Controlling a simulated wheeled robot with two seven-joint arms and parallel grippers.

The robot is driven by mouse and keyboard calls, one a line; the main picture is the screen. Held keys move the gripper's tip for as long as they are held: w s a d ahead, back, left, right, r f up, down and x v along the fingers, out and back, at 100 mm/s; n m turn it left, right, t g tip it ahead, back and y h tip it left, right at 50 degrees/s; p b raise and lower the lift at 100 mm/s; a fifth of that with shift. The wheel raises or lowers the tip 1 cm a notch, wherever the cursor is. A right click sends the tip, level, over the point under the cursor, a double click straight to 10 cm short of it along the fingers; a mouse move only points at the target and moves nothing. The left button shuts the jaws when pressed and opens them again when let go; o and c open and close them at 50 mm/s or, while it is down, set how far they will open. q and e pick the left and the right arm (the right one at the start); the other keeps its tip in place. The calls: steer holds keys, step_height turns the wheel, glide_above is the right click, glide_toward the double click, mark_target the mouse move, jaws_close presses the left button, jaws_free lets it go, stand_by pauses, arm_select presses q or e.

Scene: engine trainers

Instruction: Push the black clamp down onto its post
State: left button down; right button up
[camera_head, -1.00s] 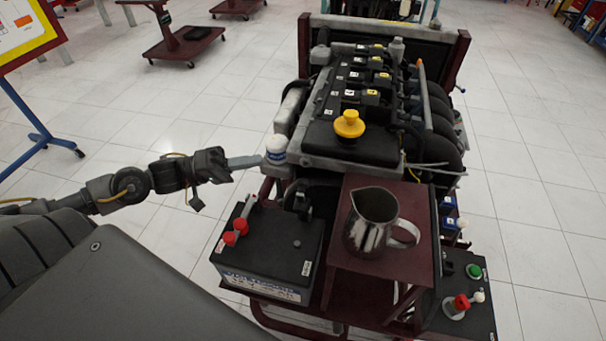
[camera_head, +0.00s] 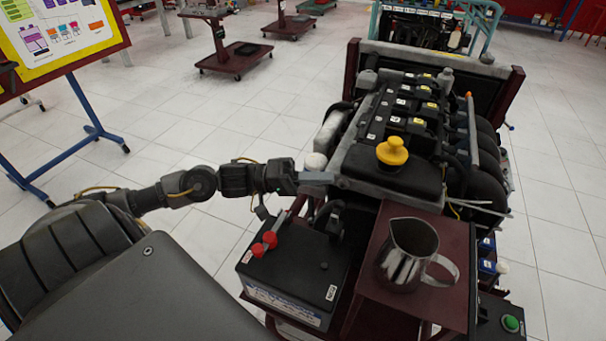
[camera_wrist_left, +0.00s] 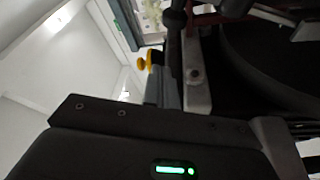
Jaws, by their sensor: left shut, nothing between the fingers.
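The battery (camera_head: 290,292) is a black box with a blue-and-white label in front of the engine. The black clamp (camera_head: 331,218) stands at the battery's back right, beside the engine frame. Whether it is seated on its post cannot be told, as the post is hidden. My left gripper (camera_head: 322,178) is shut and empty, above and behind the clamp, in front of the white cap. Its grey fingers also show in the left wrist view (camera_wrist_left: 163,90), near the engine frame. The clamp cannot be made out there. My right gripper is not in view.
A red clamp (camera_head: 263,246) sits at the battery's left. A metal jug (camera_head: 408,250) stands on a dark red stand (camera_head: 370,292) right of the battery. The engine (camera_head: 400,150) with a yellow cap (camera_head: 392,151) lies behind.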

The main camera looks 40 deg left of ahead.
mark_target(336, 223)
arm_select(q)
steer(key=x, duration=0.3)
steer(key=shift+d, duration=0.35)
steer(key=s, duration=0.1)
steer(key=s+f, duration=0.1)
steer(key=s, duration=0.1)
steer(key=shift+s+d+f, duration=0.15)
steer(key=shift+d+f, duration=0.1)
steer(key=shift+d, duration=0.1)
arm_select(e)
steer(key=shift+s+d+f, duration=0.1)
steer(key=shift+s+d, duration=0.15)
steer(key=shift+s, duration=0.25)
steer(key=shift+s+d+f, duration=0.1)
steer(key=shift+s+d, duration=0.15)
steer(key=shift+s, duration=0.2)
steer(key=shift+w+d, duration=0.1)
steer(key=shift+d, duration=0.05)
